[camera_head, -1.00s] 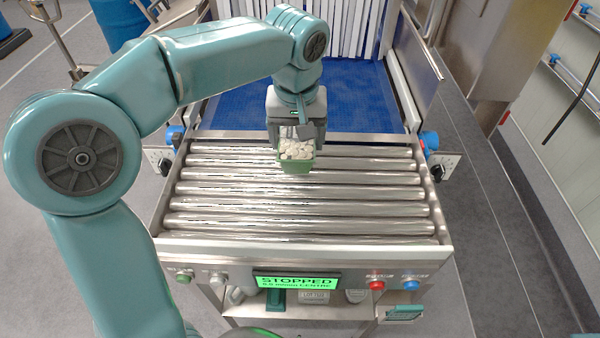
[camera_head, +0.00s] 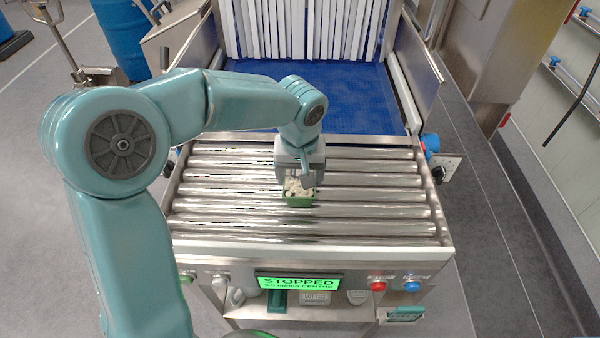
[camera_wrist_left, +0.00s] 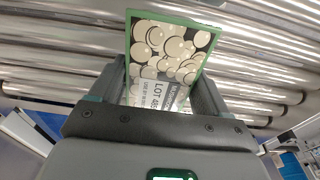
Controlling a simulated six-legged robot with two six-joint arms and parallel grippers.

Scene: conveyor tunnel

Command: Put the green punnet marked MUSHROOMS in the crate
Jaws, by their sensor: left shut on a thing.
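The green punnet (camera_head: 299,200) with pale mushrooms in it is held by my left gripper (camera_head: 300,180), over the middle of the roller bed. It looks close above the rollers or resting on them; I cannot tell which. In the left wrist view the punnet (camera_wrist_left: 168,48) sits between the two fingers, showing a mushroom picture and a white label with a lot number. My left gripper (camera_wrist_left: 158,95) is shut on it. I cannot make out a crate in either view. My right gripper is not in view.
The steel rollers (camera_head: 385,200) are otherwise bare. A blue belt (camera_head: 350,95) and white strip curtain (camera_head: 300,28) lie behind them. A front panel has a green STOPPED display (camera_head: 300,283), a red button (camera_head: 377,285) and a blue button (camera_head: 412,286). Small items stand below it.

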